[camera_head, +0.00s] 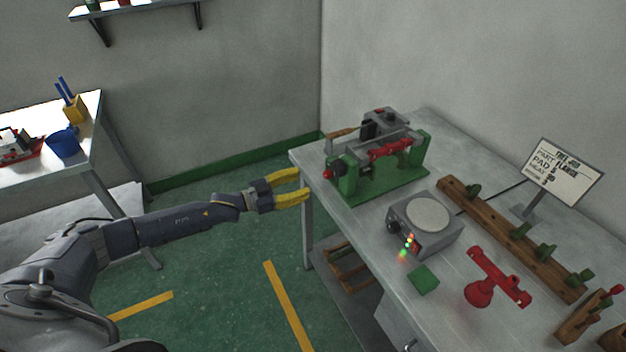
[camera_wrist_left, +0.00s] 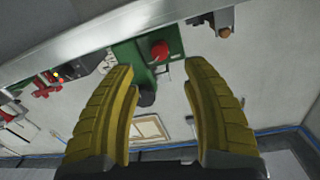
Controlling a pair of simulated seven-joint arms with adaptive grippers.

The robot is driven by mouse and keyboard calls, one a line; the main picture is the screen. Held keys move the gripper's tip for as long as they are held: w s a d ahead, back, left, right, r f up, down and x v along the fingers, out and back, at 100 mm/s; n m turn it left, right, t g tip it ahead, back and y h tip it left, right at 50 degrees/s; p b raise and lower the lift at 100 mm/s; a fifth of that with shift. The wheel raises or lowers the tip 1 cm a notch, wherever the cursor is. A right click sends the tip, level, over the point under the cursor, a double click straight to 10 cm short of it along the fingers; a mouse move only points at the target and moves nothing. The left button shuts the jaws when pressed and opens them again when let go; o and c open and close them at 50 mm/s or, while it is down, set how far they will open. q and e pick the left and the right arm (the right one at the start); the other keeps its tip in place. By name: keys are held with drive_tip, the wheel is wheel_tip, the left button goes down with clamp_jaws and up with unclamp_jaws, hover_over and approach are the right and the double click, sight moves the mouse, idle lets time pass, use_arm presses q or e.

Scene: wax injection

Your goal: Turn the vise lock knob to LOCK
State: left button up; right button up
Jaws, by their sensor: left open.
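The green vise (camera_head: 375,182) with grey and red parts stands at the far left end of the grey workbench. A red ball knob (camera_head: 328,174) sits at its near left side; I cannot tell for sure whether this is the lock knob, and no LOCK marking is legible. My left gripper (camera_head: 303,184) is open and empty, left of the vise by the bench edge, apart from the knob. In the left wrist view the red knob (camera_wrist_left: 159,50) shows beyond and between the tips of my open left gripper (camera_wrist_left: 158,68). My right gripper is not in view.
On the workbench (camera_head: 345,225) are a grey box with a round plate (camera_head: 427,213), a green block (camera_head: 423,279), a red tool (camera_head: 490,285), a wooden rack (camera_head: 510,235) and a sign (camera_head: 563,172). A side table (camera_head: 85,140) stands left. Open floor lies between.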

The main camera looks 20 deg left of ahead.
use_arm(q)
drive_tip(key=shift+v, duration=1.65)
